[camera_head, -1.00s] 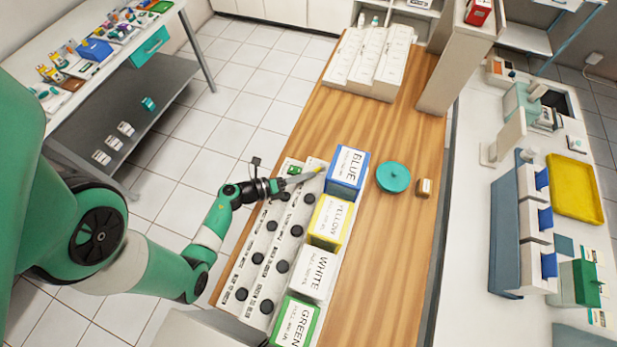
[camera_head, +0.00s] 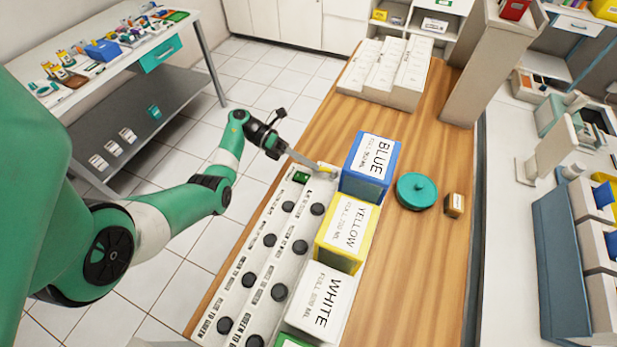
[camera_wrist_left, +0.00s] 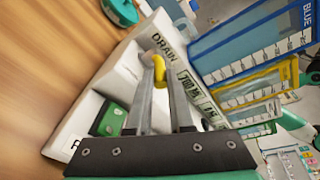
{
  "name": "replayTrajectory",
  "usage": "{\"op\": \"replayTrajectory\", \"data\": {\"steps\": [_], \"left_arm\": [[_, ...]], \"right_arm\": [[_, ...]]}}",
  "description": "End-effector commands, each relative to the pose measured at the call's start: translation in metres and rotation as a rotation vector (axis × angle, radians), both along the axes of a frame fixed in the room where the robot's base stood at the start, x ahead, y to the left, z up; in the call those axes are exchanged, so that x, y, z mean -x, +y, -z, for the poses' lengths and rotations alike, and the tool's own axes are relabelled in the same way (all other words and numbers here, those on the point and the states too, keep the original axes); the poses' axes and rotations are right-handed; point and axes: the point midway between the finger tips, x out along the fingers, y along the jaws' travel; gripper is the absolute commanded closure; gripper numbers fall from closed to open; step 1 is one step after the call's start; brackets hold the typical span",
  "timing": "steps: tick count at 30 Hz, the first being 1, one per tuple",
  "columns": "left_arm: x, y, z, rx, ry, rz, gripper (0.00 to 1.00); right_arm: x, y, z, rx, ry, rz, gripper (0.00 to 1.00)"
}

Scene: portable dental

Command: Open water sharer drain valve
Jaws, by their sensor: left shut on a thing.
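The water sharer is a long white panel (camera_head: 262,262) with two rows of black knobs and printed labels, standing on the wooden table. Its drain valve shows as a small yellow lever (camera_wrist_left: 158,70) beside the word DRAIN in the left wrist view. In the head view a small yellow-and-white piece (camera_head: 329,172) shows at the panel's far end. My left gripper (camera_head: 318,166) reaches it from the far left, and in the left wrist view its fingertips (camera_wrist_left: 156,62) are closed around the yellow lever. A green rocker switch (camera_head: 301,177) sits close by. My right gripper is out of view.
Blue (camera_head: 370,166), yellow (camera_head: 345,228) and white (camera_head: 322,298) labelled containers stand close along the panel's right side. A teal round lidded pot (camera_head: 417,191) and a small brown block (camera_head: 454,205) stand farther right.

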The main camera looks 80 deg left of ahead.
Motion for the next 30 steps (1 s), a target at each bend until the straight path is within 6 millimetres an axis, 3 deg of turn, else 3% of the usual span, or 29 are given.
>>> {"op": "replayTrajectory", "data": {"steps": [25, 26, 27, 30], "left_arm": [[-0.0043, 0.0058, 0.0019, 0.000, 0.011, 0.113, 1.00], [-0.0043, 0.0057, 0.0018, 0.000, 0.011, 0.113, 0.79], [-0.0042, 0.0056, 0.0018, 0.001, 0.010, 0.113, 0.72], [-0.0042, 0.0056, 0.0013, 0.001, 0.009, 0.113, 0.68]], "right_arm": [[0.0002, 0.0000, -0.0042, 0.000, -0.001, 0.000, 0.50], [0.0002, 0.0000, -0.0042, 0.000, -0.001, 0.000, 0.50], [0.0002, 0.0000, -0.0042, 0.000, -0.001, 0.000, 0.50], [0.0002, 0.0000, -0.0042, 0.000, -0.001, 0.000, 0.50]]}}
